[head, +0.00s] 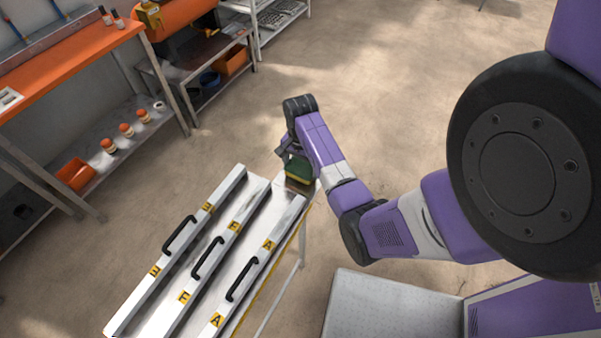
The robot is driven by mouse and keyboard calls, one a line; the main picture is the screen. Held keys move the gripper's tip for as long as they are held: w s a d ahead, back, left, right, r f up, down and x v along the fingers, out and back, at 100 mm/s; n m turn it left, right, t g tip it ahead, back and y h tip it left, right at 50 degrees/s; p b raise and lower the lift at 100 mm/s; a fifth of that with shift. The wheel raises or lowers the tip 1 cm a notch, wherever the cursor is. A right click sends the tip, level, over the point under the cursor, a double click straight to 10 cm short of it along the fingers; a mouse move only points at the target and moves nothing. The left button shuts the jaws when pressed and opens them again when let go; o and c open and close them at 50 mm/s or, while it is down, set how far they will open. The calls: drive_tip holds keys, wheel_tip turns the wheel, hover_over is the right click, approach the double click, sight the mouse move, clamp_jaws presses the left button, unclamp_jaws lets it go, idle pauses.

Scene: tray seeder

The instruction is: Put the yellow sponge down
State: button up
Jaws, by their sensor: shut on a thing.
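The yellow sponge (298,171) has a dark green top and yellow sides. It is in my gripper (290,156), at the far right end of the metal tray seeder (172,285). My gripper is shut on the sponge; its fingers are small and partly hidden by my purple arm. The sponge is over or on the far end of the seeder's surface; I cannot tell whether it touches. The seeder has long metal rails with black handles and yellow letter labels.
An orange-topped workbench (65,62) with a lower shelf stands at the left. An orange bin (76,174) and several small bottles sit on that shelf. A second bench (196,62) and a white rack (276,22) stand behind. The floor beyond the seeder is clear.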

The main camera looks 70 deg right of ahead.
sight(301, 168)
drive_tip(key=shift+f+b, duration=0.5)
drive_tip(key=shift+f, duration=0.55)
drive_tip(key=shift+f, duration=0.15)
drive_tip(key=o, duration=1)
drive_tip(key=shift+o, duration=0.2)
wheel_tip(301, 168, up, 12)
drive_tip(key=p, duration=0.1)
drive_tip(key=shift+r, duration=0.2)
